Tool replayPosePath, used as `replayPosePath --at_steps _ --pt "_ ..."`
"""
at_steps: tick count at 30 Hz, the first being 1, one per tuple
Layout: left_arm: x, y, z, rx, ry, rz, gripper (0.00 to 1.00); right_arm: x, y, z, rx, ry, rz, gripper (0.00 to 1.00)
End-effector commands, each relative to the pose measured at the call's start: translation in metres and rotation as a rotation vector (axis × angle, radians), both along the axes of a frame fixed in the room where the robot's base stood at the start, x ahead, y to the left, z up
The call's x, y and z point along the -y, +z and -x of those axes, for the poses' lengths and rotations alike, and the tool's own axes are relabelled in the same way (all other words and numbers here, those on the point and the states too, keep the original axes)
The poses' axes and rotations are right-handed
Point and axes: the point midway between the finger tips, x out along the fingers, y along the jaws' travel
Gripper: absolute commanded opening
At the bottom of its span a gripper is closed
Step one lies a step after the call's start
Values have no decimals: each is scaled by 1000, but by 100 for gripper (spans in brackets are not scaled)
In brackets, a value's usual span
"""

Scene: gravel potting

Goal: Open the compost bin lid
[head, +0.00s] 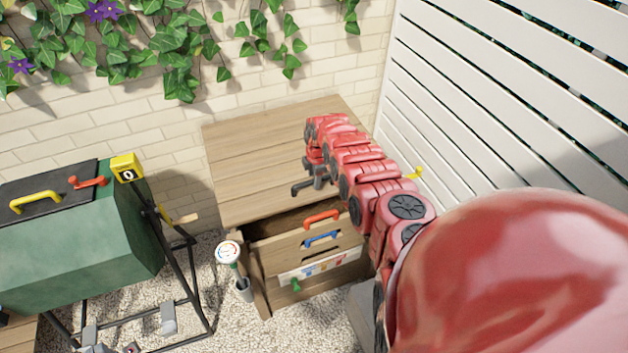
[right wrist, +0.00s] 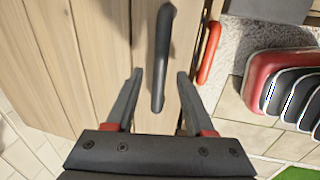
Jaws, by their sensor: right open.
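A green bin (head: 80,250) with a black lid (head: 62,198) hangs on a black frame at the left in the head view. The lid lies shut and bears a yellow handle (head: 36,201) and a red lever (head: 87,182). My right gripper (head: 317,177) is far to its right, over the front of a wooden cabinet (head: 255,165). In the right wrist view my right gripper (right wrist: 160,77) is open, its fingers either side of a dark bar handle (right wrist: 164,45). Whether they touch it I cannot tell. My left gripper is not in view.
The cabinet front carries a red handle (head: 322,218) and a blue handle (head: 321,238). A round white-faced gauge (head: 229,252) stands between bin and cabinet. A white slatted fence (head: 450,120) closes off the right. Gravel covers the ground.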

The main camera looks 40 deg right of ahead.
Motion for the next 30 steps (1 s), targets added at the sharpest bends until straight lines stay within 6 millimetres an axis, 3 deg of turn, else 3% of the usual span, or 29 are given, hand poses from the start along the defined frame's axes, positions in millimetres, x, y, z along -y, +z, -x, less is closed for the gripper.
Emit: replayPosePath --at_steps 13,22,30 --pt "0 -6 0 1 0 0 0 1 -7 -1 0 2 3 53" --pt "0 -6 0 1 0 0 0 1 -7 -1 0 2 3 1" --pt "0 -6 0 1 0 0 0 1 -7 -2 0 1 2 0"
